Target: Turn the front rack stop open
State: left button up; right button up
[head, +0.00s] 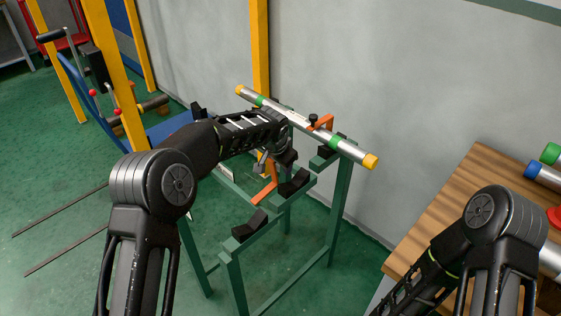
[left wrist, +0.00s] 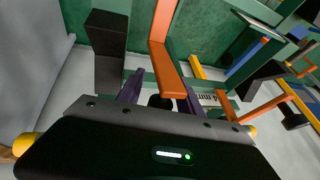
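The green rack (head: 229,257) stands by the grey wall with black V-shaped rests. An orange stop (head: 264,192) shows on its nearer part, just below my left gripper (head: 272,164). A second orange stop (head: 322,123) is farther back, by the pipe (head: 300,121), a silver tube with green bands and yellow ends. In the left wrist view, an orange bar (left wrist: 167,65) reaches down between my two dark fingers (left wrist: 160,95). The fingers are apart, with a gap beside the bar at the left; contact at the right is unclear. My right gripper is out of view.
A wooden table (head: 465,190) with coloured-end tubes (head: 546,173) is at the right, under my right arm. A yellow post (head: 260,50) rises behind the rack. A blue and yellow frame (head: 118,85) stands at the left. Green floor (head: 50,200) is mostly open there.

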pick_arm(q)
jog(key=shift+d+r, duration=0.1)
jog(key=shift+r, duration=0.2)
jog(key=shift+s+r, duration=0.1)
jog(key=shift+r, duration=0.2)
jog(key=b+v, duration=0.1)
jog(key=v, duration=0.6)
jog(key=shift+f, duration=0.1)
